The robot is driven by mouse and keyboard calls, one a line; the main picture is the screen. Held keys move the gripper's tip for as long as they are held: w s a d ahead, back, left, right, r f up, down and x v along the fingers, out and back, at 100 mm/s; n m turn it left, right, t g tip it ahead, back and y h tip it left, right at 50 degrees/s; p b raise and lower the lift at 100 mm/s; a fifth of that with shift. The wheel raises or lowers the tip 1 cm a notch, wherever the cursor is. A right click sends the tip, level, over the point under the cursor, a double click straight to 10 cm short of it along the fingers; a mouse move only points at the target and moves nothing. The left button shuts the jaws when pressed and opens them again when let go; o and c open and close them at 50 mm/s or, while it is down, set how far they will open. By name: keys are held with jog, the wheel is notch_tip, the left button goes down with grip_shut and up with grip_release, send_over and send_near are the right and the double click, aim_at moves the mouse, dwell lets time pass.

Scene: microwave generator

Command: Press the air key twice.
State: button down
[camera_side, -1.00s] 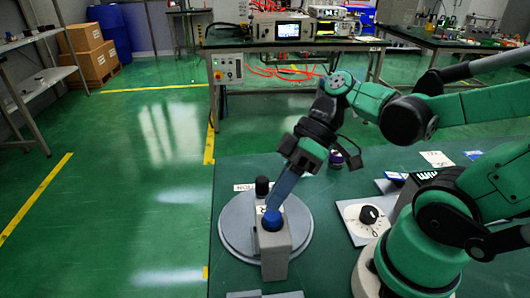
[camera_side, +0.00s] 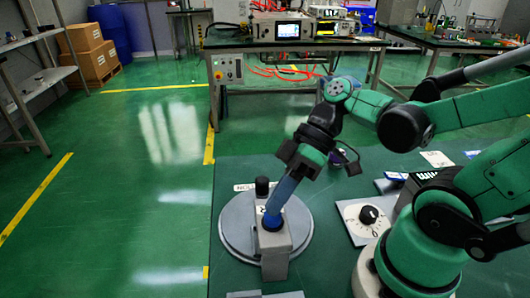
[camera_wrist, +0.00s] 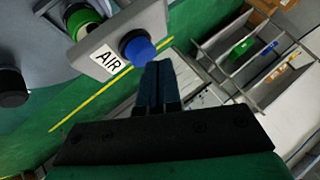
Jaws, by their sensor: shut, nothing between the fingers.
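The air key is a round blue button on a grey block, beside a white label reading AIR (camera_wrist: 108,60). In the wrist view the blue air key (camera_wrist: 138,48) is in plain sight, just up and left of the tips of my gripper (camera_wrist: 158,66). In the side view my gripper (camera_side: 272,220) points down and left, its blue fingers at the top of the grey block (camera_side: 276,254). There the fingers cover or blend with the key. My gripper is shut and empty. I cannot tell whether the tips touch the key or whether it is pressed in.
A white dial panel (camera_side: 352,226) stands to the right, near my base. In the wrist view a green button (camera_wrist: 88,22) and a black knob (camera_wrist: 10,84) lie left of the key.

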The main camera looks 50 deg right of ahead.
jog(key=shift+f, duration=0.45)
dwell(0.3)
dwell(0.3)
jog(key=shift+r, duration=0.95)
jog(key=shift+r, duration=0.1)
jog(key=shift+r, duration=2.4)
